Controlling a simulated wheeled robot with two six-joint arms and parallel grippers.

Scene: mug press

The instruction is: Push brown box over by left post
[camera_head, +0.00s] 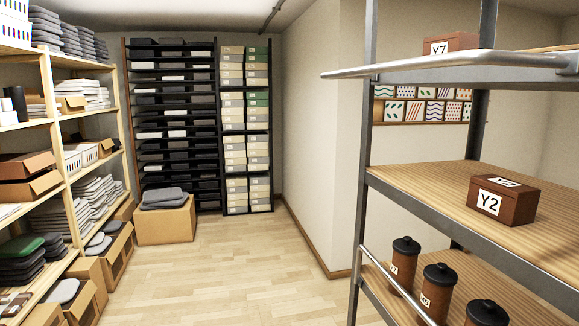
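A brown box labelled Y2 (503,200) sits on the wooden middle shelf (430,188) of the metal rack at the right. A grey metal post (364,215) stands at the rack's left end, with bare shelf between it and the box. Another grey post (481,105) rises behind the box. A second brown box, labelled Y7 (450,43), is on the top shelf, partly hidden by the shelf's edge and rail. Neither of my grippers is in view.
Three brown canisters with black lids (404,262) stand on the rack's lower shelf behind a metal rail (398,287). A rail (440,65) juts left at the top shelf. Wooden shelving (52,120) lines the left. The wood floor (235,275) between is clear.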

